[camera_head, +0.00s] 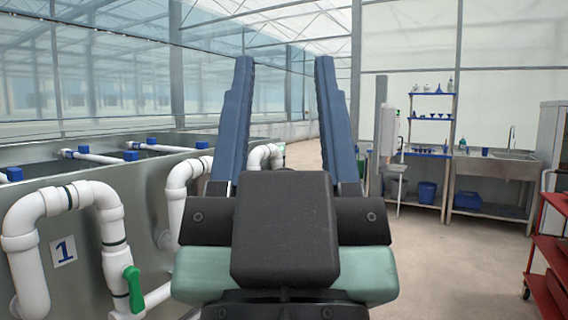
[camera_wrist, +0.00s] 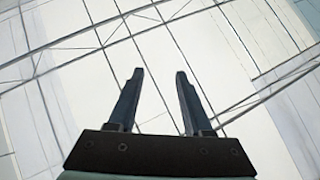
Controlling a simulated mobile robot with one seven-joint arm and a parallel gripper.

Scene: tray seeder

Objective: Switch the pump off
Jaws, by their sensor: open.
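My gripper (camera_head: 284,75) is in the middle of the head view, with its two blue fingers apart and nothing between them. It also shows in the wrist view (camera_wrist: 160,78), pointing up at the greenhouse roof. No pump or pump switch can be made out in either view. White pipes (camera_head: 68,200) with a green valve handle (camera_head: 134,288) run along the tank at the left, apart from my gripper. My arm hides the middle of the scene.
A grey tank (camera_head: 140,190) with a plate marked 1 (camera_head: 63,251) fills the left side. At the right stand a blue-shelved rack (camera_head: 428,150), a sink bench (camera_head: 500,165) and a red cart (camera_head: 548,250). Bare floor (camera_head: 450,255) lies between my arm and the cart.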

